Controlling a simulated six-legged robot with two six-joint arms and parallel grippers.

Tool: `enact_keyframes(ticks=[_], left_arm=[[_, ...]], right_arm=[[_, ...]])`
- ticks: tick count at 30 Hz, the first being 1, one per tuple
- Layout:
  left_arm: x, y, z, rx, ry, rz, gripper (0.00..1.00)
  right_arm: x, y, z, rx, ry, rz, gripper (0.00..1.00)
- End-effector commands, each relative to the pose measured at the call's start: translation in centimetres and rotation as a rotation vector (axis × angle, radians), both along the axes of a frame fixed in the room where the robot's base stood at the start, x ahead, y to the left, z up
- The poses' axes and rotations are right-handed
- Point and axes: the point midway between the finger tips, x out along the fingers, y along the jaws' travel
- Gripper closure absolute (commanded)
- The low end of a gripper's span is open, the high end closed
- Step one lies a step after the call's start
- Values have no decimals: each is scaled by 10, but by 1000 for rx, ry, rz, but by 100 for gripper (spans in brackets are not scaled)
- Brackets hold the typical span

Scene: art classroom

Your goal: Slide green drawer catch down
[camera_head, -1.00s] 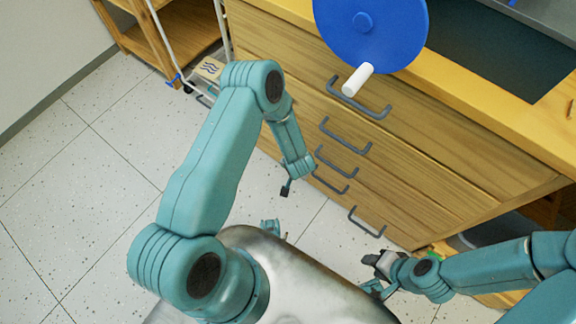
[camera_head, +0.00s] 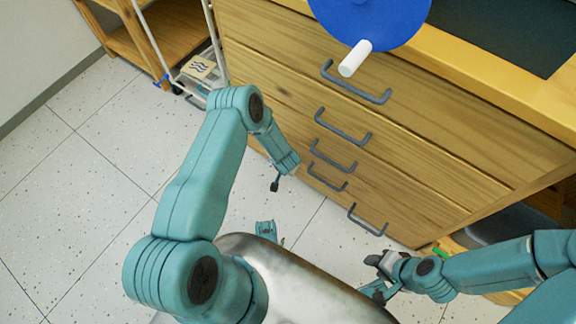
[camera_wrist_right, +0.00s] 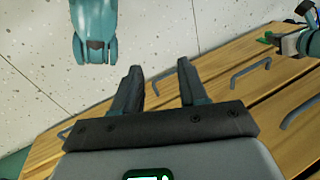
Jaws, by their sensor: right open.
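A small green piece (camera_wrist_right: 266,38) shows in the right wrist view at the lower edge of the wooden drawer front (camera_head: 440,165), beside my left gripper (camera_wrist_right: 288,44). It may be the catch; whether the gripper touches it is unclear. In the head view my left gripper (camera_head: 276,184) hangs by the left end of the lower drawers, its jaw gap not visible. Another small green thing (camera_head: 440,252) lies near the cabinet's lower right corner. My right gripper (camera_head: 372,275) is open and empty near that corner; its spread fingers show in the wrist view (camera_wrist_right: 157,66).
Several grey bar handles (camera_head: 343,127) stick out from the drawers. A blue disc with a white peg (camera_head: 355,58) overhangs the top drawer. A shelf (camera_head: 170,45) and white-framed cart (camera_head: 200,75) stand at left. The speckled floor (camera_head: 90,200) is clear at left.

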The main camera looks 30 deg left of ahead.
Motion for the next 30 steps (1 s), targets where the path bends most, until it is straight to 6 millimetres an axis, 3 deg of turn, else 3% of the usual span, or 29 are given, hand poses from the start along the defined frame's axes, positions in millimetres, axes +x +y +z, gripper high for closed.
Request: enact_keyframes(ticks=[15,24,30], left_arm=[[1,7,-8,0,-1,-1,100],[1,7,-47,0,0,-1,100],[1,7,-44,1,0,-1,100]], right_arm=[[1,-1,-5,0,-2,-4,57],[12,-6,-37,-8,-33,-21,57],[14,-6,-34,-9,-39,-23,57]])
